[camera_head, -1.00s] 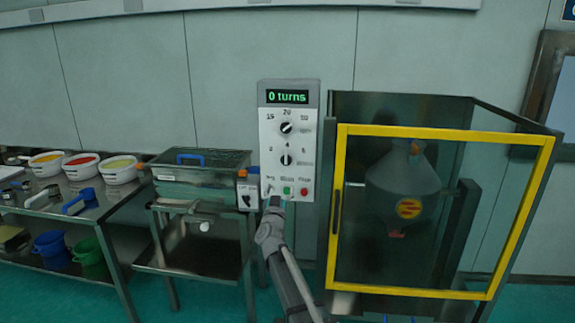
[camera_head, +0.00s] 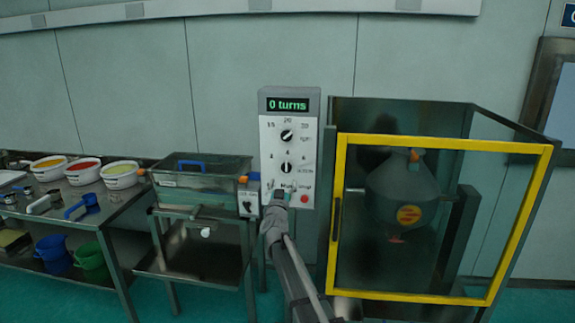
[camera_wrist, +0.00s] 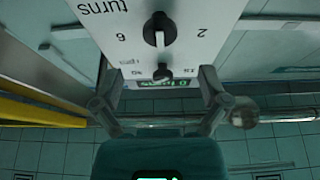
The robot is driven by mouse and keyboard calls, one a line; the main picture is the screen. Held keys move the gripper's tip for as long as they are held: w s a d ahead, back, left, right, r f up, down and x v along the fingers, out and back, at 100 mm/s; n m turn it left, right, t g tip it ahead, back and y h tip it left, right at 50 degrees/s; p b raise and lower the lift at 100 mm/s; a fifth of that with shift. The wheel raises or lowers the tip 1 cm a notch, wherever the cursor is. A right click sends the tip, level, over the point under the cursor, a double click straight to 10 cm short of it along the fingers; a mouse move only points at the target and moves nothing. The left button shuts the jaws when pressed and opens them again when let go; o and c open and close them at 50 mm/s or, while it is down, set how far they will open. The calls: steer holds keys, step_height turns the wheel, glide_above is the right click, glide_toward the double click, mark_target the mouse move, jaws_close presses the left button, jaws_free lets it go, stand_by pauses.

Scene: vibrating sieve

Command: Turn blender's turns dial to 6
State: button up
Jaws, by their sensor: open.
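The blender's control panel (camera_head: 266,155) is a white upright box with a display (camera_head: 288,104) reading "0 turns". The turns dial (camera_head: 286,168) is the lower black knob; its handle stands roughly vertical. In the wrist view the panel is upside down, and the turns dial (camera_wrist: 160,30) sits near the top edge between the printed 6 and 2. The upper dial (camera_wrist: 162,73), labelled rpm, lies between my fingers in that picture. My gripper (camera_head: 279,195) is in front of the lower panel, beneath the turns dial. It is open and empty, its fingers (camera_wrist: 161,76) spread wide.
Below the dials is a red button (camera_head: 304,198); my gripper partly hides the lower controls. The yellow-framed blender enclosure (camera_head: 342,220) stands close on the right. The sieve machine (camera_head: 200,182) and a table with bowls (camera_head: 120,175) stand on the left.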

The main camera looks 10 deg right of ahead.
mark_target(286, 168)
steer(key=p+x, duration=0.2)
steer(key=x, duration=0.5)
steer(key=shift+w+d+r, duration=0.1)
steer(key=shift+w+r, duration=0.05)
steer(key=shift+w, duration=0.25)
